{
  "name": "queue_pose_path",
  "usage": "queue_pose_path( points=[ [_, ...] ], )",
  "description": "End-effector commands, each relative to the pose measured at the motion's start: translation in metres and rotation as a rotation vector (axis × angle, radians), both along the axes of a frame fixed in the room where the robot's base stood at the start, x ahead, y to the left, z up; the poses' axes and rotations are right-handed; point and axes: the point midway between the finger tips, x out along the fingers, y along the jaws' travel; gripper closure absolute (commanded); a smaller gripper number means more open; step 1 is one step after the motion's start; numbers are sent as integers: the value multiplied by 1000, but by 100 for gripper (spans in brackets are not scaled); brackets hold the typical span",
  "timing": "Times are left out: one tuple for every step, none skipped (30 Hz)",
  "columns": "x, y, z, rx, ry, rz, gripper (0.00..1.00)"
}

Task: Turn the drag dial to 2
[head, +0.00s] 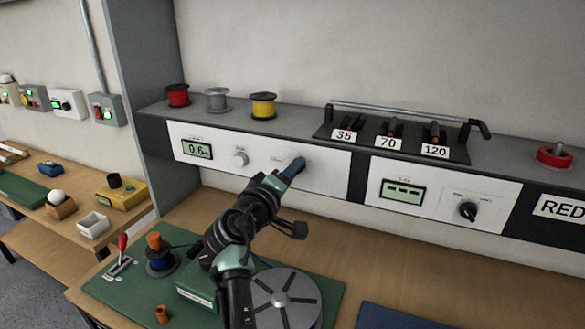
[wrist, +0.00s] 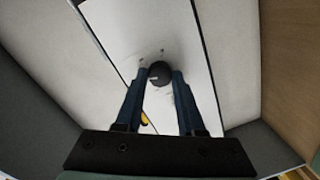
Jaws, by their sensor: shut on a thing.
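A small dark round dial (wrist: 160,70) sits on the white panel, between my blue fingertips in the wrist view. A short pale mark shows on its face; the label and numbers around it are too small to read. My gripper (head: 297,166) is at the right part of the left white panel (head: 325,180) in the head view, and its fingers hide the dial there. In the wrist view my gripper (wrist: 160,76) is shut on the dial, one finger on each side.
A silver knob (head: 240,158) and a display reading 0.6 (head: 197,149) are left on the same panel. A right panel has a black knob (head: 467,210). Spools (head: 263,106) and a tool rack (head: 395,140) stand on the shelf. A grey disc (head: 285,300) lies below my arm.

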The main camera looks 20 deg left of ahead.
Motion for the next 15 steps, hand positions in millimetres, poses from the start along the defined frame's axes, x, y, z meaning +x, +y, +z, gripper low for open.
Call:
queue_pose_path(
  points=[
    [0,-1,0,-39,6,-2,100],
    [0,0,-1,-63,7,-1,100],
    [0,0,-1,-91,7,-1,100],
    [0,0,-1,-113,8,0,100],
    [0,0,-1,-131,9,-1,100],
    [0,0,-1,-156,9,-1,100],
    [0,0,-1,-172,10,-1,100],
    [0,0,-1,-188,10,-1,100],
    [0,0,-1,-208,11,-1,100],
    [0,0,-1,-220,11,0,100],
    [0,0,-1,-233,12,0,100],
    [0,0,-1,-248,12,0,100],
    [0,0,-1,-258,12,-1,100],
    [0,0,-1,-266,13,0,100],
    [0,0,-1,-277,13,-1,100]
  ],
)
